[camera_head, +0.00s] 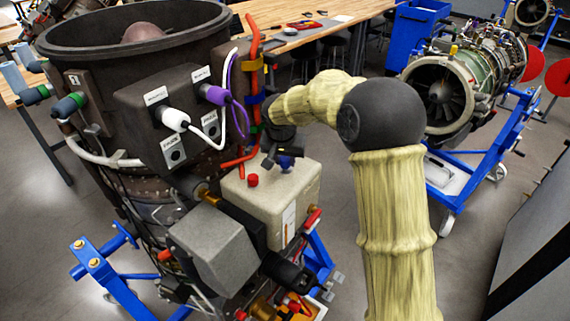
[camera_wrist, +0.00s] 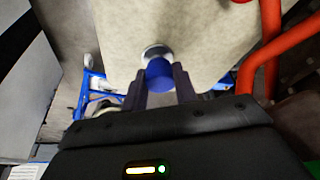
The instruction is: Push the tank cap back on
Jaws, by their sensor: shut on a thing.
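The tank (camera_head: 258,207) is a beige box on the side of the large dark engine in the head view. Its pale surface (camera_wrist: 215,35) fills the upper middle of the wrist view. The blue cap (camera_wrist: 158,73) is between the two dark fingers of my gripper (camera_wrist: 160,88), which is shut on it. A round silvery neck (camera_wrist: 155,51) shows directly behind the cap on the tank. I cannot tell whether cap and neck touch. In the head view the blue cap (camera_head: 287,161) is above the tank's top, and my gripper (camera_head: 279,159) is small and partly hidden there.
A red hose (camera_head: 252,90) runs upright just behind the tank, and red tubes (camera_wrist: 262,55) are close at right in the wrist view. A red knob (camera_head: 252,180) sits on the tank's top. A grey box (camera_head: 215,248) stands in front.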

